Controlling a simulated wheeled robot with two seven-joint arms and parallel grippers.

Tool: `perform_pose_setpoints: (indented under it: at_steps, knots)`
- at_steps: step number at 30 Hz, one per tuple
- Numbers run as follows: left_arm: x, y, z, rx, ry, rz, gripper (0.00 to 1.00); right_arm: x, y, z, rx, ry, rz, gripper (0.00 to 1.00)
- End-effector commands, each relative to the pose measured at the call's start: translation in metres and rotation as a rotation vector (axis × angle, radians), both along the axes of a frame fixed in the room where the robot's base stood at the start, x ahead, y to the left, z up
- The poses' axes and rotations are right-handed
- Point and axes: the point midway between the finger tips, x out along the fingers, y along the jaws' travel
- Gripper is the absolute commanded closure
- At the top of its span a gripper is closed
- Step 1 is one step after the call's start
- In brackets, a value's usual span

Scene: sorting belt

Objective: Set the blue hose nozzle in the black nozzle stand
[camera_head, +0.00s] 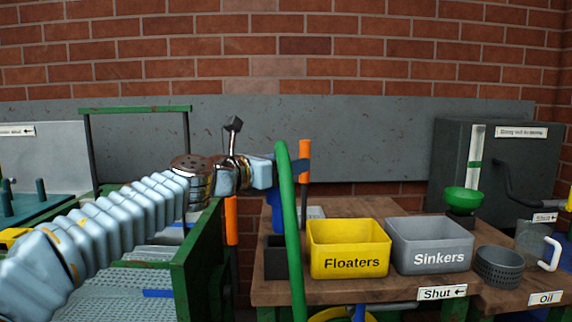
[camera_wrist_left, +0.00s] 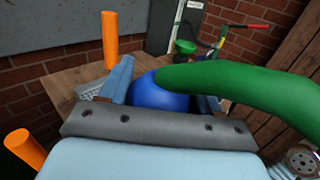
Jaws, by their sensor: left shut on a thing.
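The blue hose nozzle (camera_head: 274,211) hangs below my left gripper (camera_head: 285,172), with the green hose (camera_head: 291,230) arching over it and down in front. In the left wrist view the blue nozzle (camera_wrist_left: 158,93) sits between the fingers of my left gripper (camera_wrist_left: 160,90), which is shut on it. The black nozzle stand (camera_head: 275,262) is a dark box at the left end of the wooden table, beneath the nozzle and partly behind the hose. I cannot tell whether the nozzle's lower end is above the stand or in its mouth. My right gripper is not in view.
A yellow Floaters bin (camera_head: 349,262) and a grey Sinkers bin (camera_head: 438,262) stand right of the stand on the wooden table (camera_head: 380,292). A dark mesh cup (camera_head: 498,266) and green funnel (camera_head: 464,198) are farther right.

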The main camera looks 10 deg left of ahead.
Motion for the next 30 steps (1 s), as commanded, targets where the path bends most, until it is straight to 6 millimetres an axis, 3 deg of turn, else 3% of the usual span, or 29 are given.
perform_pose_setpoints:
  at_steps: [14, 30]
  knots:
    - [0.0, 0.0, -0.001, -0.001, -0.001, 0.0, 0.59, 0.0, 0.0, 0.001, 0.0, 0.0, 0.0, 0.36]
    - [0.0, 0.0, -0.025, -0.001, 0.0, 0.0, 0.59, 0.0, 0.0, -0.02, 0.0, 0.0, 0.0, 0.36]
